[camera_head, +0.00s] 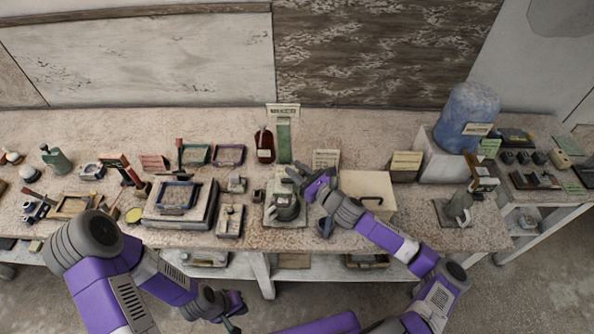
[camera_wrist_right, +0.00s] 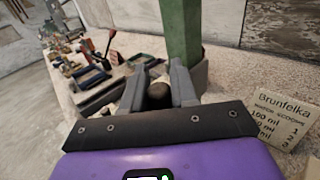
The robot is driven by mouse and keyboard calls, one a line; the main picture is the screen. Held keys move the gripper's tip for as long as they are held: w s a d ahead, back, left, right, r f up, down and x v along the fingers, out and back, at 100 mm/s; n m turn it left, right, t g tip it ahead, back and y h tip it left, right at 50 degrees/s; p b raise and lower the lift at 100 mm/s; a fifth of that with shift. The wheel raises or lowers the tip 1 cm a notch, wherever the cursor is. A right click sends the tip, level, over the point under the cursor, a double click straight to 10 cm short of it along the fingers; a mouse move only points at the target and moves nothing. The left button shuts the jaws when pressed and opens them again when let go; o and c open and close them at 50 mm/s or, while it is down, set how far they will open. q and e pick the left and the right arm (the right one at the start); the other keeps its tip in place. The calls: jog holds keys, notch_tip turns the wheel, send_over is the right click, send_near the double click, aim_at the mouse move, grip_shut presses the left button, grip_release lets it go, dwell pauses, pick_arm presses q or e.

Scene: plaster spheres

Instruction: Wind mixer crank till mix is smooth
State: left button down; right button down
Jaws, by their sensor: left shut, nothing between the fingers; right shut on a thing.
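The mixer (camera_head: 285,210) stands near the front edge of the bench, a dark rounded body on a pale base. My right gripper (camera_head: 306,183) reaches over it from the right. In the right wrist view my right gripper (camera_wrist_right: 160,92) is shut on a dark rounded crank knob (camera_wrist_right: 159,96) between its two grey fingers. The rest of the crank is mostly hidden by the gripper. The mix inside cannot be seen, so its smoothness cannot be told. My left gripper (camera_head: 232,304) is shut and empty, low in front of the bench, away from the mixer.
A green post (camera_head: 284,142) and a brown bottle (camera_head: 264,145) stand behind the mixer. A printed card (camera_wrist_right: 280,115) is close on the right in the wrist view. A cream box (camera_head: 367,190) is right of the mixer; a scale-like tray unit (camera_head: 208,217) is left.

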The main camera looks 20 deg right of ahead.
jog(key=shift+w+y, duration=0.1)
jog(key=shift+y, duration=0.2)
jog(key=w+n+g+y+b, duration=0.1)
jog(key=n+g+y+b, duration=0.1)
jog(key=n+g, duration=0.1)
jog(key=w+a+n+g+y+b, duration=0.1)
jog(key=n+g+y+b, duration=0.1)
jog(key=g, duration=0.3)
jog(key=w+n+g+y+b, duration=0.1)
jog(key=n+g+y+b, duration=0.1)
jog(key=n+g+y, duration=0.1)
jog(key=shift+w+a+f+n+g+y, duration=0.15)
jog(key=shift+a+n+g+y, duration=0.3)
jog(key=shift+n, duration=0.35)
jog(key=shift+w+a+n+g+b, duration=0.1)
jog(key=shift+a+n+g+b, duration=0.1)
jog(key=shift+n+g+b, duration=0.7)
jog(key=shift+w+a+n+g+b, duration=0.15)
jog(key=shift+n+g+b, duration=0.2)
jog(key=shift+g+b, duration=0.55)
jog(key=shift+a+n+g+b, duration=0.2)
jog(key=shift+n+g+b, duration=0.45)
jog(key=shift+g, duration=0.5)
jog(key=shift+g, duration=0.3)
jog(key=c, duration=1)
grip_release()
jog(key=shift+o, duration=0.2)
jog(key=shift+s, duration=0.1)
